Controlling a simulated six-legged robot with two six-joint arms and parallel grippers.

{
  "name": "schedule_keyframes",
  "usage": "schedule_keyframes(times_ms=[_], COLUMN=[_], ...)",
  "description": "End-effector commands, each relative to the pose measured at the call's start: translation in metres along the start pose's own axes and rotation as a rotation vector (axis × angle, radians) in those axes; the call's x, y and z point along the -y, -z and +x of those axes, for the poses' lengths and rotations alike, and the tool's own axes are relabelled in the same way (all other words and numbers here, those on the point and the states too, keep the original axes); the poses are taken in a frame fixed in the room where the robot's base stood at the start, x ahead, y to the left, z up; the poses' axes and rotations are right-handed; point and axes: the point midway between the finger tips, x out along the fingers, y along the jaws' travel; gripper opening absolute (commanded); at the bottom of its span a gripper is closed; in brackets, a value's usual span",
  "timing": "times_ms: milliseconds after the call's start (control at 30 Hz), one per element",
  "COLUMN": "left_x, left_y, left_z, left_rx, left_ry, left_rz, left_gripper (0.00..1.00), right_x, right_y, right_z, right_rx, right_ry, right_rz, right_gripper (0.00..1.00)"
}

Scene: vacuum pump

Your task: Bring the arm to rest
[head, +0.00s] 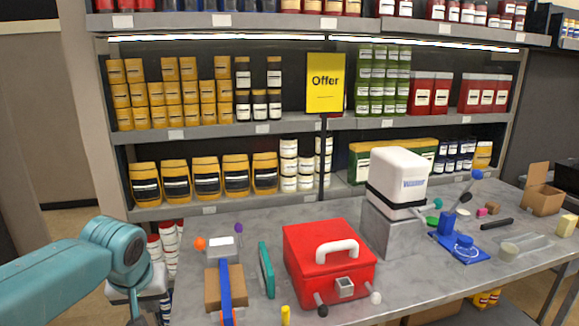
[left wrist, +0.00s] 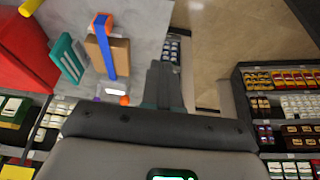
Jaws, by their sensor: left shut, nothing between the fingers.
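My left arm comes in from the left in the head view, its teal wrist left of the table. My left gripper (head: 136,312) hangs low there, partly cut off by the bottom edge. In the left wrist view its dark fingers (left wrist: 164,72) are together, with nothing between them. They are beside the table edge, apart from the cardboard box with a blue strap (left wrist: 107,48). The box also shows in the head view (head: 211,291). My right gripper is not in view.
The grey table (head: 405,278) holds a red case (head: 310,250), a teal piece (head: 266,270), a white device on a grey block (head: 390,232) and a blue stand (head: 458,246). Stocked shelves (head: 225,206) stand behind. A yellow Offer sign (head: 325,95) rises behind the table.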

Motion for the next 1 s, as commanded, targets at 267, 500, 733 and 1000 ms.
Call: schedule_keyframes(times_ms=[267, 500, 733, 1000], left_x=[-0.033, -0.062, -0.089, -0.082], left_y=[-0.037, -0.098, -0.238, -0.391], left_z=[0.076, 0.148, 0.234, 0.256], left_rx=[0.084, 0.173, 0.317, 0.421], left_ry=[-0.091, -0.197, -0.341, -0.367], left_rz=[0.081, 0.126, 0.108, 0.015], left_gripper=[0.00, 0.00, 0.00, 0.00], right_x=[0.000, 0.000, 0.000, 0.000], right_y=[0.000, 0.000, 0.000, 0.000], right_z=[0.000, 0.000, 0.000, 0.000], right_rx=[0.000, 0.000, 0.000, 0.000], right_ry=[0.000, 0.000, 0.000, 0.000], right_rz=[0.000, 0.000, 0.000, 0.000], right_gripper=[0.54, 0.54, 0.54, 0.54])
